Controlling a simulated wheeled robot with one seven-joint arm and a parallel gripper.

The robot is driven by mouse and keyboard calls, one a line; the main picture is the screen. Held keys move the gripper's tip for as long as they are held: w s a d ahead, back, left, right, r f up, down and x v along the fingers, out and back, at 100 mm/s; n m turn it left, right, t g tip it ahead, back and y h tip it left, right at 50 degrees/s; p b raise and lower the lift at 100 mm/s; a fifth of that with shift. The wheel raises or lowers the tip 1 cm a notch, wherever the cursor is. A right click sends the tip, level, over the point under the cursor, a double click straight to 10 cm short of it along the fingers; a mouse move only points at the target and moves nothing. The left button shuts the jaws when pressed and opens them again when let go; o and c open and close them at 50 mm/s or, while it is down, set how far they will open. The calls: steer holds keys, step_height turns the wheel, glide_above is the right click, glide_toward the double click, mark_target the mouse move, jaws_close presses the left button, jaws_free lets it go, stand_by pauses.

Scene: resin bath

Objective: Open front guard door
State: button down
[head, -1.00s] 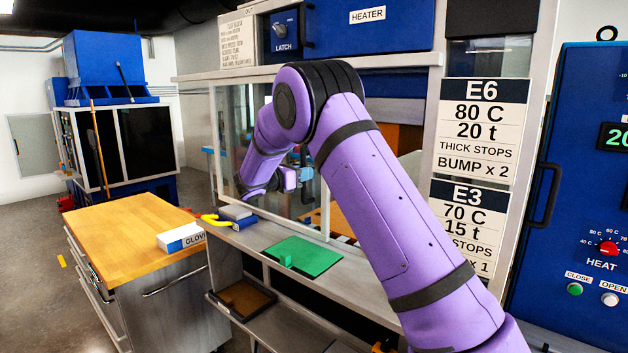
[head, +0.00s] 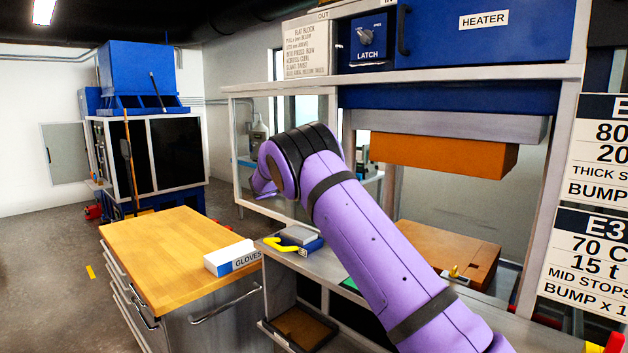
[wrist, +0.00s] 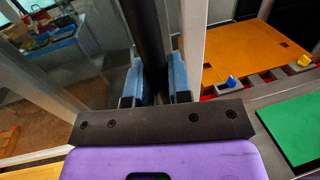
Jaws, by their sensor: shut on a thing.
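The front guard door, a clear panel in a pale frame (head: 236,150), stands at the left of the press front in the head view. The right part of the opening is uncovered. In the wrist view, my gripper (wrist: 155,82) has its two blue fingers on either side of a dark upright handle bar (wrist: 149,35) and is shut on it. A pale frame post (wrist: 190,48) stands just right of the bar.
An orange upper block (head: 440,156) and a brown lower block (head: 450,245) show inside the press. A ledge with a yellow-handled tool (head: 285,245) runs along the front. A wooden-topped cabinet (head: 170,245) with a glove box (head: 230,257) stands left.

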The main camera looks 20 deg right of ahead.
steer(key=shift+w+a, duration=0.35)
steer(key=shift+w, duration=0.35)
steer(key=c, duration=1.1)
jaws_free()
steer(key=a, duration=0.3)
steer(key=s+a, duration=0.1)
steer(key=a, duration=0.3)
steer(key=s+a, duration=0.1)
steer(key=a, duration=0.2)
steer(key=shift+a, duration=0.25)
